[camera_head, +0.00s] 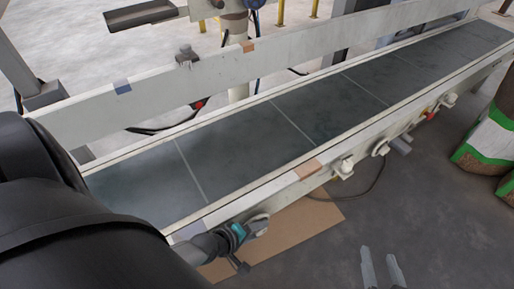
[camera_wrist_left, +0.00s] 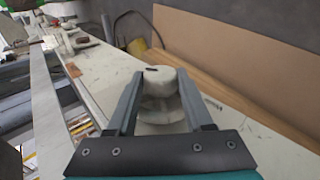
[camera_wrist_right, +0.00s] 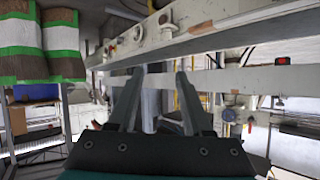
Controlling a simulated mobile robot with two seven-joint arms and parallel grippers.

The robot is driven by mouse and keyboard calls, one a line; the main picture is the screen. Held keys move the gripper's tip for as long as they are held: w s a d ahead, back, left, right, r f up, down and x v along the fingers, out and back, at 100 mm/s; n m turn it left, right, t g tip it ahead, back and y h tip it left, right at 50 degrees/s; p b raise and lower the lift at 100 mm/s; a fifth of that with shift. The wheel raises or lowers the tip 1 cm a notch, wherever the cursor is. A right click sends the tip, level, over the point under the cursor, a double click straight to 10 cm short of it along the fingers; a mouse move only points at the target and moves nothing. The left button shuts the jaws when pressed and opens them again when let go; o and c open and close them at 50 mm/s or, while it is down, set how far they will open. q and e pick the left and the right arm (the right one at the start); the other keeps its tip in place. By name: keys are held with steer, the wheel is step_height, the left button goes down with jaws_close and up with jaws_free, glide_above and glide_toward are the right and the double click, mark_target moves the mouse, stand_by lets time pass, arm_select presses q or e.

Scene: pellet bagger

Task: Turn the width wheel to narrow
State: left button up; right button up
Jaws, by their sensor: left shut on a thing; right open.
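A white, worn wheel or knob (camera_head: 258,225) sits on the near side of the conveyor frame, at its left end. In the left wrist view the white wheel (camera_wrist_left: 160,80) stands between the two fingers. My left gripper (camera_head: 243,233) is shut on this wheel, one finger on each side. I see no readable label on it, so I cannot tell its setting. My right gripper (camera_head: 383,264) is open and empty, low in the head view over the floor. Its open fingers also show in the right wrist view (camera_wrist_right: 160,85).
The dark conveyor belt (camera_head: 245,135) runs to the upper right, with a long pale guide rail (camera_head: 170,95) behind it. Further white knobs (camera_head: 343,167) line the near side. Green-and-white sacks (camera_head: 490,135) stand at right. A brown board (camera_head: 290,232) lies below.

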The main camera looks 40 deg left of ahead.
arm_select(q)
jaws_close()
